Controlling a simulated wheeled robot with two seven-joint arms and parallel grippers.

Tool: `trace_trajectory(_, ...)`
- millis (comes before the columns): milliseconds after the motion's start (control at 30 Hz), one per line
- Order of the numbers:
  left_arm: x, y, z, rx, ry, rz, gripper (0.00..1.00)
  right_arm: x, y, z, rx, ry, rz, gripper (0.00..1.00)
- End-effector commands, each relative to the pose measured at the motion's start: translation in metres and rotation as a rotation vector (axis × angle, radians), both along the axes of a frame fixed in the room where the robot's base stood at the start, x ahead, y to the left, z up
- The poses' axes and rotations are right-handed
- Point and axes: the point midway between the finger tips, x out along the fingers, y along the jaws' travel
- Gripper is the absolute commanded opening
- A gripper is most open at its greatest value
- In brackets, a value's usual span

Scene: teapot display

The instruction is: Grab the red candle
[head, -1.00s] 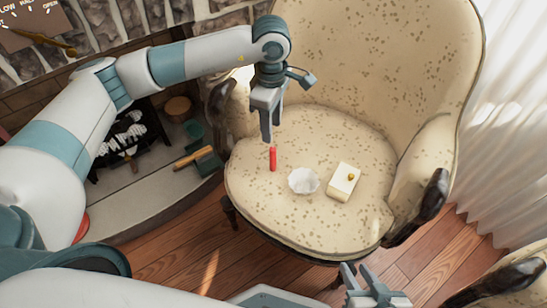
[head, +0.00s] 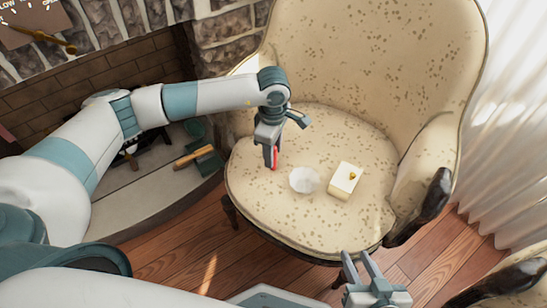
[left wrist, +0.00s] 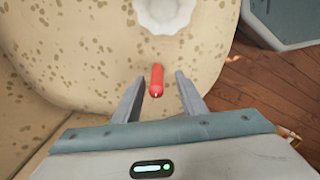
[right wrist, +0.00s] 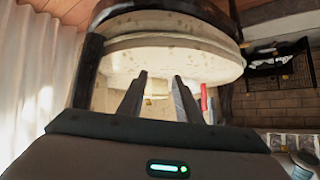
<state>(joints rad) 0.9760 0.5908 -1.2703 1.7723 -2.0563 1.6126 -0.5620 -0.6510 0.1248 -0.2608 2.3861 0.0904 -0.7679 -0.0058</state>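The red candle (head: 275,157) stands upright on the seat of the patterned armchair (head: 270,212), partly hidden behind my left gripper in the head view. My left gripper (head: 270,162) points down at the candle. In the left wrist view the candle (left wrist: 156,80) shows between the two spread fingers of my left gripper (left wrist: 157,92), with space on both sides. My right gripper (head: 358,262) is open and empty, low in front of the chair. The right wrist view shows its spread fingers (right wrist: 160,92) and the candle (right wrist: 204,98) beyond the right finger.
A white scalloped dish (head: 304,180) sits right of the candle. A cream box with a gold knob (head: 345,179) stands further right on the seat. The chair's armrest (head: 425,170) rises at the right, and a stone fireplace (head: 150,65) stands at the left.

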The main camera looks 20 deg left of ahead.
Motion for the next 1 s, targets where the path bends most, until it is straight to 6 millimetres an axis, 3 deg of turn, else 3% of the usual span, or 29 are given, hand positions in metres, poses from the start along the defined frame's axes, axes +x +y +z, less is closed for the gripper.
trace_trajectory(367, 0.0, 0.0, -0.003, 0.0, 0.0, 0.0, 0.38, -0.001, 0.001, -0.001, 0.001, 0.002, 0.002, 0.31)
trace_trajectory(733, 0.005, -0.001, -0.044, 0.0, 0.002, 0.001, 0.38, 0.007, 0.006, 0.008, 0.019, -0.06, 0.0, 0.31)
trace_trajectory(1000, 0.005, -0.001, -0.052, -0.001, -0.001, 0.0, 0.38, 0.009, 0.008, 0.013, 0.028, -0.085, -0.001, 0.31)
